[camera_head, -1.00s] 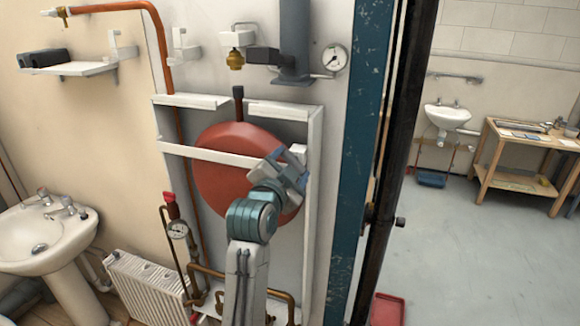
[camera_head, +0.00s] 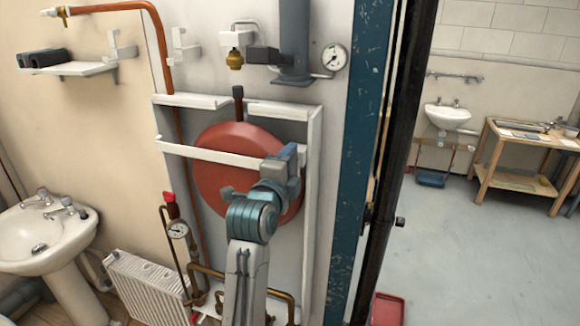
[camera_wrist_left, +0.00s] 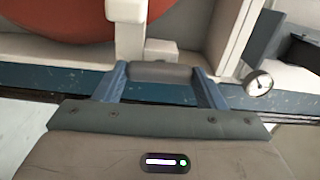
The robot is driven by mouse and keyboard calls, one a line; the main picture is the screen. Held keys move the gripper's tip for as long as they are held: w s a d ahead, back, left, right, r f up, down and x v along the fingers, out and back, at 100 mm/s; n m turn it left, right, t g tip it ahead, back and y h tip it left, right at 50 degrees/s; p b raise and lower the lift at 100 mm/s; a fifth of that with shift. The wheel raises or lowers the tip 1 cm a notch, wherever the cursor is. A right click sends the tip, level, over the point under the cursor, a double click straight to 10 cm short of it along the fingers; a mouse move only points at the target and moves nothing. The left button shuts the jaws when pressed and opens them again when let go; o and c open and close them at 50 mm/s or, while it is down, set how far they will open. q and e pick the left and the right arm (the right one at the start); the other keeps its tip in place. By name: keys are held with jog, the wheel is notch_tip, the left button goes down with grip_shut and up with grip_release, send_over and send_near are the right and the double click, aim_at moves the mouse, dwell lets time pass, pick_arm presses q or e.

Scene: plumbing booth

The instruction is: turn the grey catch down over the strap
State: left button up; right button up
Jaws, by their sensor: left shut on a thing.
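The white strap (camera_head: 222,154) runs across the front of the round red vessel (camera_head: 225,185) in the wall recess. My left gripper (camera_head: 290,152) is at the strap's right end and covers that end in the head view. In the left wrist view, the gripper's two blue fingers are closed on the ends of the grey catch (camera_wrist_left: 160,72), a short rounded bar. The white strap end (camera_wrist_left: 126,38) and a small white block (camera_wrist_left: 160,50) lie just beyond the bar. How far the catch is turned is hard to tell. My right gripper is not in view.
The white recess frame (camera_head: 313,190) and blue post (camera_head: 349,190) stand close on the right. A pressure gauge (camera_head: 334,57) and grey pipe (camera_head: 294,40) are above. Copper pipes and a small gauge (camera_head: 178,230) are below left.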

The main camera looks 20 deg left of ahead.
pick_arm(q)
jog(key=shift+r+m, duration=0.2)
jog(key=shift+m, duration=0.1)
dwell(0.4)
jog(key=o, duration=0.9)
jog(key=shift+o, duration=0.4)
jog(key=shift+w+f, duration=0.2)
jog(key=shift+a, duration=0.1)
